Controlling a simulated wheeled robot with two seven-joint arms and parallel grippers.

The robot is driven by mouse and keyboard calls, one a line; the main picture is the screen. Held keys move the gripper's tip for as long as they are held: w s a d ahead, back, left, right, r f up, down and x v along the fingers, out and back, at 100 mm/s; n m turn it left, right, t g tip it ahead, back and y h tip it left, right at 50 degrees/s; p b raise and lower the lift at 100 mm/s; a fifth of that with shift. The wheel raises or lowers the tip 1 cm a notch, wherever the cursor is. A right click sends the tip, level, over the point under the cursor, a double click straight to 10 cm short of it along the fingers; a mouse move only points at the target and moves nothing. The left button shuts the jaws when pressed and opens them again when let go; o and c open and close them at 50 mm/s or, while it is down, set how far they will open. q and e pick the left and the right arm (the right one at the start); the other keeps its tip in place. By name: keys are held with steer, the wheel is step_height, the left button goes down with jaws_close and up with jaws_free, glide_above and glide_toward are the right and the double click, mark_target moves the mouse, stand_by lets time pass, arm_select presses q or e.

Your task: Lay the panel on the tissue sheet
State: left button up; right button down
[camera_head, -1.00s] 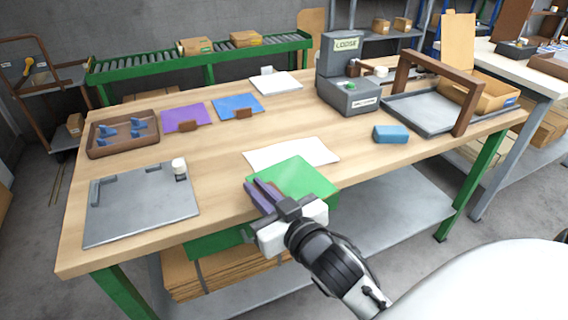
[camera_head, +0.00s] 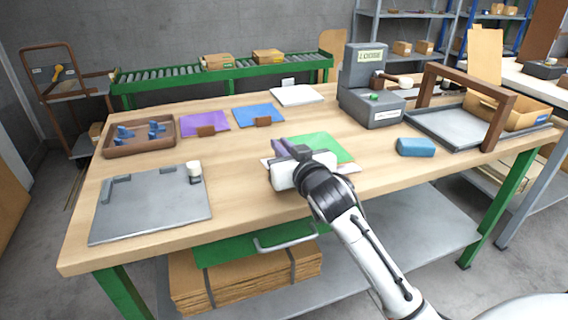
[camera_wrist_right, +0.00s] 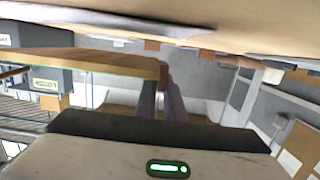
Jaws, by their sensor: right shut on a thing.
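The green panel (camera_head: 322,147) is held flat by my right gripper (camera_head: 291,149), which is shut on its near left edge. In the wrist view, the purple fingers (camera_wrist_right: 161,102) close on the panel's brown-edged side (camera_wrist_right: 110,64). The panel is over the white tissue sheet (camera_head: 351,168); only the sheet's left and right corners show, and the panel and gripper hide the rest. A gap shows between panel and table in the wrist view, though exact height is hard to tell. My left gripper is not in view.
A blue block (camera_head: 416,147) lies to the right of the sheet. A grey plate with a white-topped post (camera_head: 150,212) is at left. Purple (camera_head: 204,119) and blue (camera_head: 258,113) sheets, a brown tray (camera_head: 139,152) and a grey machine (camera_head: 369,108) stand further back.

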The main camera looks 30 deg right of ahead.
step_height(320, 180, down, 3)
steer(key=shift+f+b, duration=0.15)
steer(key=shift+b, duration=0.2)
steer(key=shift+f, duration=0.3)
steer(key=shift+f, duration=0.35)
steer(key=c, duration=1.8)
jaws_free()
steer(key=shift+f, duration=0.15)
steer(key=shift+c, duration=0.2)
